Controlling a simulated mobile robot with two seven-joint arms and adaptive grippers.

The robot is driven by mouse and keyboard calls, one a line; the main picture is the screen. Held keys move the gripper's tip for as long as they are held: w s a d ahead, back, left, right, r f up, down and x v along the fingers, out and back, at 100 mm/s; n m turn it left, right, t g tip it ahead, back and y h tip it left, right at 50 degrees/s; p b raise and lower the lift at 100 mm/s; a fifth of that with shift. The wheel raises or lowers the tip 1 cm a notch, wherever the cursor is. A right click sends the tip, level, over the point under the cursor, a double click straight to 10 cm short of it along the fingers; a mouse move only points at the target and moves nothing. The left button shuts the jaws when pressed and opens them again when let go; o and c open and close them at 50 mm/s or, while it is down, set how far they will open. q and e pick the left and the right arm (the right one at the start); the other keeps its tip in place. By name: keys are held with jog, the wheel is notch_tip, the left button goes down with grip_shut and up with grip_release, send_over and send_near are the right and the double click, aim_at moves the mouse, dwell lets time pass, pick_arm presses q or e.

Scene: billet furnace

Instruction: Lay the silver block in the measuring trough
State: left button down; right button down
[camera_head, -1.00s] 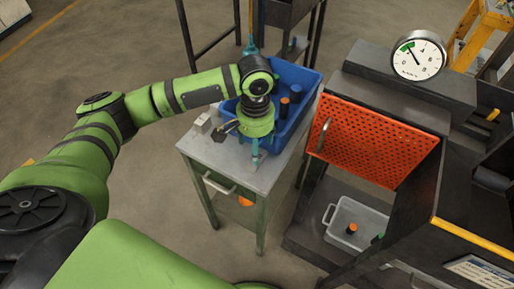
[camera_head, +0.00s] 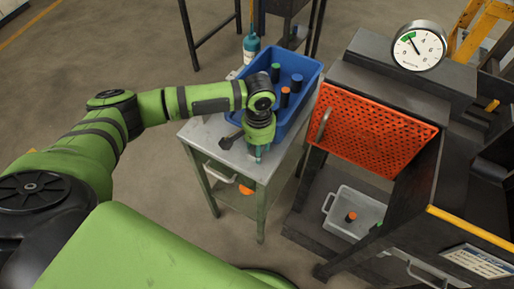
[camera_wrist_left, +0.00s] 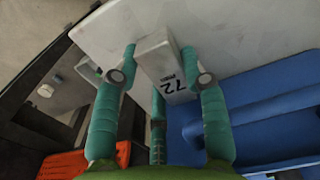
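The silver block (camera_wrist_left: 165,68), marked with a 72, is in the left wrist view, over or on the grey table top (camera_head: 206,132). My left gripper (camera_wrist_left: 160,56) has teal fingers on both sides of the block, with one more finger below it; the side fingertips look close to its sides. Whether they press on it cannot be told. In the head view my left gripper (camera_head: 258,153) points down near the table's front, and the block is hidden there. I cannot clearly pick out the measuring trough. My right gripper is not in view.
A blue crate (camera_head: 312,76) with several coloured-top cylinders stands beside the gripper. A dark tool (camera_head: 228,141) lies on the table. To the right are an orange perforated door (camera_head: 370,130), a clear tray (camera_head: 338,220) below and a dial gauge (camera_head: 418,46).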

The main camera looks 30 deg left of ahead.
pick_arm(q)
jog(key=shift+r, duration=0.1)
dwell(0.3)
jog(key=shift+w+r, duration=0.1)
jog(key=shift+r, duration=0.5)
jog(key=s+a+b, duration=0.1)
jog(key=s+b, duration=0.1)
jog(key=s, duration=1.6)
jog(key=w+d+r+n, duration=0.1)
jog(key=w+d+r, duration=0.1)
jog(key=w+r, duration=0.9)
jog(key=shift+w+d+r, duration=0.2)
jog(key=shift+d+r, duration=0.15)
jog(key=shift+r, duration=0.5)
